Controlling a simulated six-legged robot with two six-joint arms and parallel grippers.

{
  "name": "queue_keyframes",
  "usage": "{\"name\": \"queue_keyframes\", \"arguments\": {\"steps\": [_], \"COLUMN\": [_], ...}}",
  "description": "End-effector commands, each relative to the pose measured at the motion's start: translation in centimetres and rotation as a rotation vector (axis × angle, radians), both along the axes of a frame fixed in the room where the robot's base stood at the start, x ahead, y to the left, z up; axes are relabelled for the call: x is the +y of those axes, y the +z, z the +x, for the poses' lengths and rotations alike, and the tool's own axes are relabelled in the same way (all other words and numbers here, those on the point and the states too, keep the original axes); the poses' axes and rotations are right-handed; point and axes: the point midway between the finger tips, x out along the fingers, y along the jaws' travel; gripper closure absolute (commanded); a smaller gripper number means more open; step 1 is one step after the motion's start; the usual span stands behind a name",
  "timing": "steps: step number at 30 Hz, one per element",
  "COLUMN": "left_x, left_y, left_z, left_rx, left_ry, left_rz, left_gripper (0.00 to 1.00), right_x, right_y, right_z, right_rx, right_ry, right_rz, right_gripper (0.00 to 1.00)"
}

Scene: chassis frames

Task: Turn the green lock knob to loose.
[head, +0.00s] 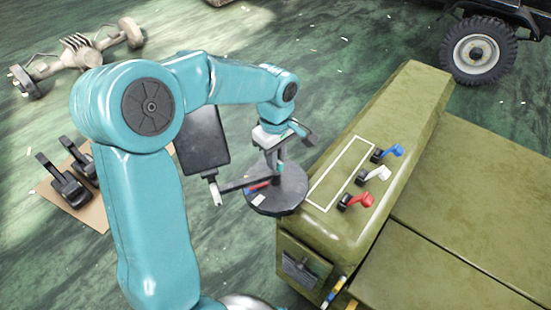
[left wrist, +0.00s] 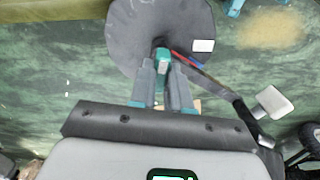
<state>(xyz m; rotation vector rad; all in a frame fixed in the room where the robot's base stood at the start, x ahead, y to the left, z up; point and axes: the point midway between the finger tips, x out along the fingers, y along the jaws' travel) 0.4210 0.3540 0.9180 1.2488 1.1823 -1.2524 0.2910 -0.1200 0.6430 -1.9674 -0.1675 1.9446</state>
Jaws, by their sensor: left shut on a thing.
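The green lock knob (left wrist: 162,52) shows between the fingertips of my left gripper (left wrist: 162,70) in the left wrist view. The gripper is shut on it. A round dark grey disc (left wrist: 125,40) lies behind the knob, with a dark bar (left wrist: 215,88) running out to a pale square pad (left wrist: 274,102). The knob's turn angle cannot be told. My right gripper is not in view.
An olive box (head: 330,215) beside the disc carries a blue lever (head: 392,151), a white lever (head: 377,173) and a red lever (head: 361,199). Black pedals (head: 65,180) on a tan board lie at left. An axle (head: 80,52) and a wheel (head: 477,52) stand farther back.

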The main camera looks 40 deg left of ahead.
Motion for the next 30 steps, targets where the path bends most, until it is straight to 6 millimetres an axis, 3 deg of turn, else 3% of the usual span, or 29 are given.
{"name": "queue_keyframes", "arguments": {"steps": [12, 28, 29, 30], "left_x": [0.08, 0.09, 0.1, 0.09], "left_y": [0.26, 0.33, 0.33, 0.32], "left_z": [0.16, 0.2, 0.2, 0.19], "left_rx": [-0.008, -0.01, -0.01, -0.009], "left_ry": [0.166, 0.187, 0.187, 0.186], "left_rz": [0.003, 0.002, 0.002, 0.002], "left_gripper": [1.0, 1.0, 0.73, 0.6], "right_x": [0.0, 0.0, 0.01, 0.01], "right_y": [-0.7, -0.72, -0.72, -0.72], "right_z": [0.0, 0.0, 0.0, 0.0], "right_rx": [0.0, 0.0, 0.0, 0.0], "right_ry": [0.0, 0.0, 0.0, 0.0], "right_rz": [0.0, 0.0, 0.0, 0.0], "right_gripper": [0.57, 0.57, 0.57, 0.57]}}
